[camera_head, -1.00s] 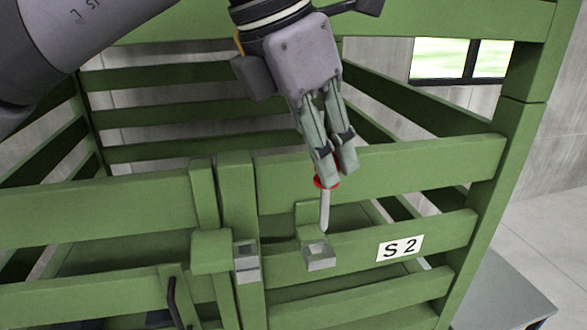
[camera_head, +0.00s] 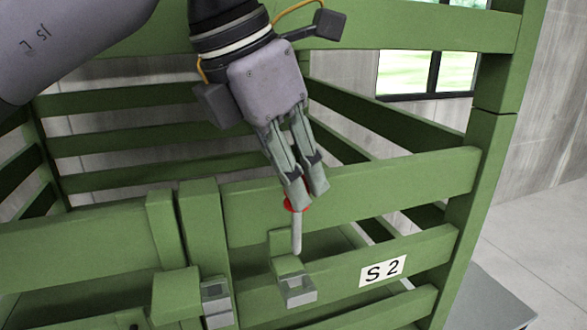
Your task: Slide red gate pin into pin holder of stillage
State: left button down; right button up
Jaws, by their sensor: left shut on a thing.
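My left gripper (camera_head: 305,193) is shut on the red gate pin (camera_head: 296,235), holding it by its red top with the grey shaft pointing down. The lower end of the shaft is just above a square grey holder (camera_head: 297,290) on the green stillage (camera_head: 350,175). I cannot tell whether the tip touches it. A second grey square holder (camera_head: 217,303) sits to the left, beside the gate post. The pin's grip is partly hidden by the fingers. My right gripper is not in view.
A white label "S 2" (camera_head: 383,271) is on a rail right of the holder. Green rails and posts of the stillage surround the gripper. A window (camera_head: 430,72) is in the wall behind, and pale floor (camera_head: 525,250) lies at right.

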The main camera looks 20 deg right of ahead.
aim_at(294, 229)
pick_arm(q)
jog(key=shift+s+f+b, duration=0.1)
jog(key=shift+f+b, duration=0.25)
jog(key=shift+f, duration=0.3)
jog(key=shift+s+f+b, duration=0.1)
jog(key=shift+f+b, duration=0.25)
jog(key=shift+f, duration=0.05)
jog(key=shift+f+b, duration=0.55)
jog(key=shift+f, duration=0.4)
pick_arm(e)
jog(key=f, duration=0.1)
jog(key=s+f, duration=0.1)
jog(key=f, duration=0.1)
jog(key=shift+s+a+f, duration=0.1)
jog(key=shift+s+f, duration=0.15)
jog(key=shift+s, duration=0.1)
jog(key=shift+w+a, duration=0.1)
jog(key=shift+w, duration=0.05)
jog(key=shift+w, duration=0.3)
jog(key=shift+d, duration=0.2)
pick_arm(q)
jog(key=shift+f+b, duration=1.5)
jog(key=shift+b, duration=0.05)
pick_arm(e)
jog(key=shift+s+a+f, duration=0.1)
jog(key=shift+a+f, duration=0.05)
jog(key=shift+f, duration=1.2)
